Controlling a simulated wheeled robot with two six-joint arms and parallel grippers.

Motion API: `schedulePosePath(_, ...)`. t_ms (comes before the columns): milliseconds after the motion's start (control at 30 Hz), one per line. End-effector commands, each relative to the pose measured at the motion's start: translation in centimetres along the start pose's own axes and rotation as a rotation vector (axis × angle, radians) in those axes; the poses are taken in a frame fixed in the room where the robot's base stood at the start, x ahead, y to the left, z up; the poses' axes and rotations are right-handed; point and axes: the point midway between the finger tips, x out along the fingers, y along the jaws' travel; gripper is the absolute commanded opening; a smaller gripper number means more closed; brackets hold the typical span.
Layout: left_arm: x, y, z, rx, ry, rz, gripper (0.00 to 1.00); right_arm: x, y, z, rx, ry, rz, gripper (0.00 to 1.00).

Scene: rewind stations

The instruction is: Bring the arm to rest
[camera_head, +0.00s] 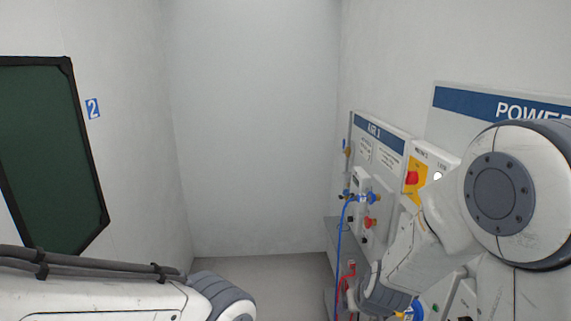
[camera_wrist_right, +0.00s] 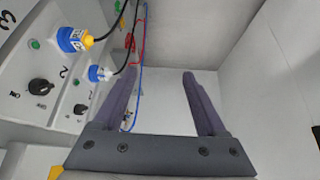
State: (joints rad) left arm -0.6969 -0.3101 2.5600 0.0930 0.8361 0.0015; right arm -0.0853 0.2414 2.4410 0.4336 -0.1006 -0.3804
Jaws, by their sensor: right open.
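My right arm (camera_head: 415,250) comes in from the right in the head view, bent in front of the wall panels. Its gripper is hidden there behind the arm. In the right wrist view my right gripper (camera_wrist_right: 163,95) shows two parallel fingers spread wide apart, with nothing between them. My left arm (camera_head: 95,295) lies across the lower left of the head view. Its gripper is outside the picture.
Plugs (camera_wrist_right: 74,39) with cables sit left of my right fingers. A dark green board (camera_head: 40,150) hangs left. The middle floor (camera_head: 265,275) is clear.

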Motion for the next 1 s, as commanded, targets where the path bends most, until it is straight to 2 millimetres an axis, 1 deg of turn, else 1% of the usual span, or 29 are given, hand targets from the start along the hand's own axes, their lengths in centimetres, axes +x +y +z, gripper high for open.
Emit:
schedulePosePath(33,0.0,0.0,0.0,0.0,0.0,0.0,0.5,-1.0,0.0,0.9,0.004,-0.034,-0.019,0.74)
schedulePosePath(167,0.0,0.0,0.0,0.0,0.0,0.0,0.5,-3.2,0.2,3.8,0.01,-0.136,-0.042,0.74)
schedulePosePath(433,0.1,0.0,0.0,0.0,0.0,0.0,0.5,-7.4,2.3,9.5,0.02,-0.329,0.004,0.74)
schedulePosePath(500,0.7,-0.1,0.0,0.0,0.0,0.0,0.5,-7.3,0.4,9.8,-0.032,-0.336,-0.026,0.74)
schedulePosePath(667,1.6,-0.1,0.1,0.0,0.0,0.0,0.5,-8.3,-2.8,11.0,-0.127,-0.362,-0.074,0.74)
schedulePosePath(767,2.2,-0.2,0.1,0.0,0.0,0.0,0.5,-9.1,-4.8,12.1,-0.196,-0.382,-0.107,0.74)
schedulePosePath(867,2.9,-0.2,0.2,0.0,0.0,0.0,0.5,-10.2,-6.9,13.6,-0.277,-0.406,-0.144,0.74)
schedulePosePath(1000,4.0,-0.3,0.2,0.0,0.0,0.0,0.5,-12.1,-9.7,16.4,-0.411,-0.445,-0.201,0.74)
